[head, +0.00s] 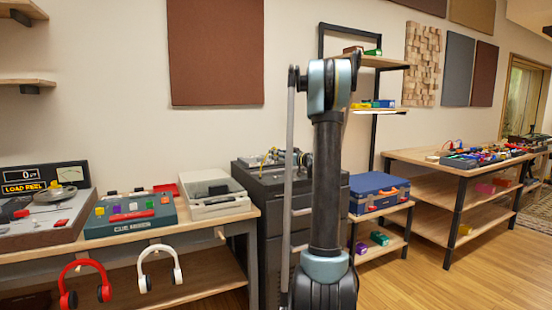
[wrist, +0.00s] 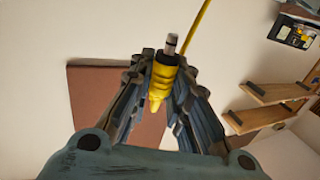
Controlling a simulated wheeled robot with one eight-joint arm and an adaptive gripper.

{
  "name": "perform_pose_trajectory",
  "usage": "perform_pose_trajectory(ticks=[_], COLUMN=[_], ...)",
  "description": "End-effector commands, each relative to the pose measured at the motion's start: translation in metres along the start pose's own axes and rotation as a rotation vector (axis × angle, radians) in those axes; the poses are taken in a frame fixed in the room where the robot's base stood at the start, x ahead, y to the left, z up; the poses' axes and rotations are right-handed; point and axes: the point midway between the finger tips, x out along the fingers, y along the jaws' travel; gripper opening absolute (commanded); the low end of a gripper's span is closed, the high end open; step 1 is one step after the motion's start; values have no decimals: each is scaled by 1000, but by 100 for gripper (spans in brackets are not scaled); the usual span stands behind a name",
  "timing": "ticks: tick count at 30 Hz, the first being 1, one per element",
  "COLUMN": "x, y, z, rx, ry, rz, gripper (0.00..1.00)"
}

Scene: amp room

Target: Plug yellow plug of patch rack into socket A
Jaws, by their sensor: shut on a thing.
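The yellow plug (wrist: 163,80) with a dark band and a metal tip is between the two ribbed fingers of my gripper (wrist: 163,66) in the wrist view. The gripper is shut on it, with the metal tip pointing toward the top of the picture. A yellow cable (wrist: 202,30) runs at the right of the gripper from the top edge down behind the right finger. Where it joins the plug is hidden. In the head view my arm stands upright in the middle, and the gripper does not show. I cannot make out the patch rack or socket A for certain.
The left bench holds a reel machine (head: 45,205), a green cue box (head: 130,215) and a pale case (head: 213,193). A dark cabinet (head: 268,205), a blue case (head: 378,192) and a cluttered wooden table (head: 415,158) stand to the right. Open floor lies at right.

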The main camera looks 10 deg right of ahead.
Motion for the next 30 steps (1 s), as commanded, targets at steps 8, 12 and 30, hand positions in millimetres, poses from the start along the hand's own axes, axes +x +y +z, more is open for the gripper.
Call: perform_pose_trajectory(ticks=[8,12,30], x=[1,1,1], y=[-1,-1,-1], z=[9,17,52], rx=[0,0,0], ry=[0,0,0], rz=[-2,-2,-2], gripper=[0,0,0])
